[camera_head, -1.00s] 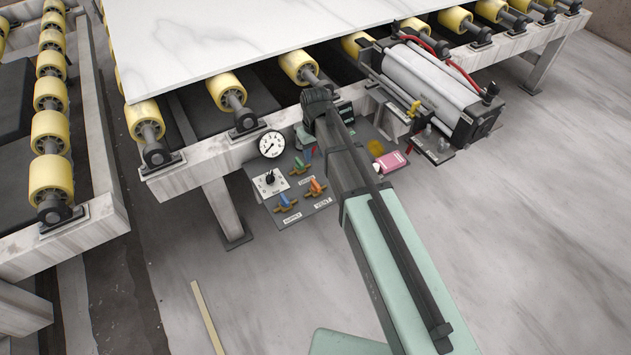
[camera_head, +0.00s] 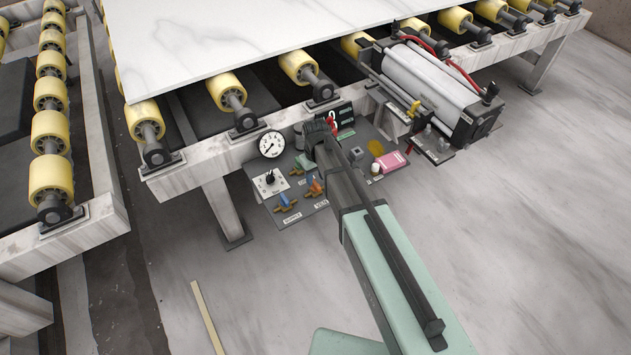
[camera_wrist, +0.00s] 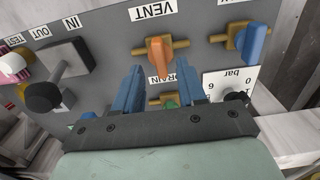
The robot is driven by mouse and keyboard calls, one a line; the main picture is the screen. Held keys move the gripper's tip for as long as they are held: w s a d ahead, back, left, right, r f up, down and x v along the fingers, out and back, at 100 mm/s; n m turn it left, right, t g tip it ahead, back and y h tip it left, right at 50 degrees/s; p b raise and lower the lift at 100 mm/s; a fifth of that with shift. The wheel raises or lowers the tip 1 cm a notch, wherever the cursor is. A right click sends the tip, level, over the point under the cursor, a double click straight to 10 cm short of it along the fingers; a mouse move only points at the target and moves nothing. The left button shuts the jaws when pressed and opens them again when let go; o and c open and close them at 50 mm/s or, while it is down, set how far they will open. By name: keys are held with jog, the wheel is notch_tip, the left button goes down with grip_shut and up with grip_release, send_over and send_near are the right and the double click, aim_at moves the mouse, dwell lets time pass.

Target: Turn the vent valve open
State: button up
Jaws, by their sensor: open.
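The vent valve is an orange handle (camera_wrist: 158,52) on a brass body, near a VENT label in the wrist view. It also shows, partly beside my arm, in the head view (camera_head: 315,187). My gripper (camera_wrist: 165,69) is open, its two blue fingers apart and pointing at the panel. In the wrist view the orange handle appears just beyond the gap between the fingertips; I cannot tell whether either touches it. In the head view my gripper (camera_head: 320,136) is over the panel, and its fingers are hidden.
A blue-handled valve (camera_wrist: 250,42) sits beside the vent valve. A green-handled valve (camera_wrist: 170,101) by the DRAIN label shows between the fingers. A black-knobbed lever (camera_wrist: 55,85), a dial (camera_head: 270,181) and a gauge (camera_head: 271,144) are also close. Rollers (camera_head: 228,90) and a slab (camera_head: 230,40) lie behind.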

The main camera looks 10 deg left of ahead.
aim_at(316, 183)
jog(key=shift+f, duration=1.6)
jog(key=shift+c, duration=0.4)
grip_shut()
